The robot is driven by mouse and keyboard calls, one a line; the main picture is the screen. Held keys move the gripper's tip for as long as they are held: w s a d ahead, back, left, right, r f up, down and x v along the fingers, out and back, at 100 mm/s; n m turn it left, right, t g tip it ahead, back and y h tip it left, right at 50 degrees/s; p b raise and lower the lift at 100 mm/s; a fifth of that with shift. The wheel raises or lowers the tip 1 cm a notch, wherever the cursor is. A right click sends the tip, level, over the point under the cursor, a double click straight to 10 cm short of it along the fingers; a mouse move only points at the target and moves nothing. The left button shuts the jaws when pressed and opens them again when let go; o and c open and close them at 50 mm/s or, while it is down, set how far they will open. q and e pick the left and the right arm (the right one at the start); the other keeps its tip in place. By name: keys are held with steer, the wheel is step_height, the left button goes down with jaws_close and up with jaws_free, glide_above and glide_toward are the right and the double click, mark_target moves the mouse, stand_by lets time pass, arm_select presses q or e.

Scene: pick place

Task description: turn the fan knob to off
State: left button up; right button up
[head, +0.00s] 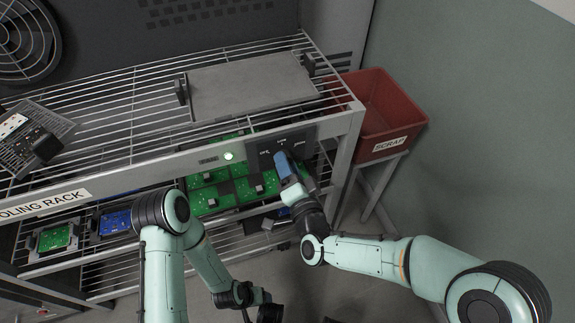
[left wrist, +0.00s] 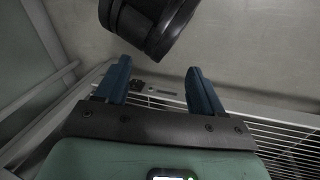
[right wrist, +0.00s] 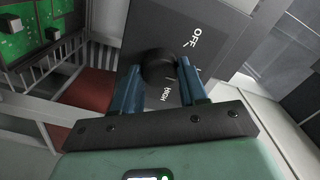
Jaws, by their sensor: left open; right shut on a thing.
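The black fan knob (right wrist: 158,65) sits on a dark control panel (right wrist: 205,28) with white OFF and HIGH markings. My right gripper (right wrist: 160,85) is shut on the knob, one blue finger on each side. The knob's pointer cannot be made out. In the head view, my right gripper (head: 285,164) is at the panel (head: 262,146) on the rack's front right and hides the knob. My left gripper (left wrist: 160,85) is open and empty in the left wrist view, with a dark round part of my arm beyond it.
The cooling rack (head: 125,173) has wire shelves holding green and blue circuit boards. A grey plate (head: 250,86) lies on top. A lit indicator (head: 228,156) is on the front rail. A red scrap bin (head: 385,110) stands right of the rack, with a wall beyond.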

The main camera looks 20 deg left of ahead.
arm_select(q)
steer(key=shift+t+y, duration=0.4)
steer(key=shift+w+a+f+b, duration=0.6)
steer(key=shift+w+f+b, duration=0.15)
steer(key=shift+w+f, duration=0.15)
steer(key=shift+w+a+f+b, duration=0.55)
steer(key=shift+w+f+b, duration=0.2)
steer(key=shift+f, duration=0.1)
arm_select(e)
steer(key=shift+r+n, duration=0.1)
steer(key=shift+n, duration=5.7)
steer(key=o, duration=1.1)
steer(key=shift+c, duration=0.2)
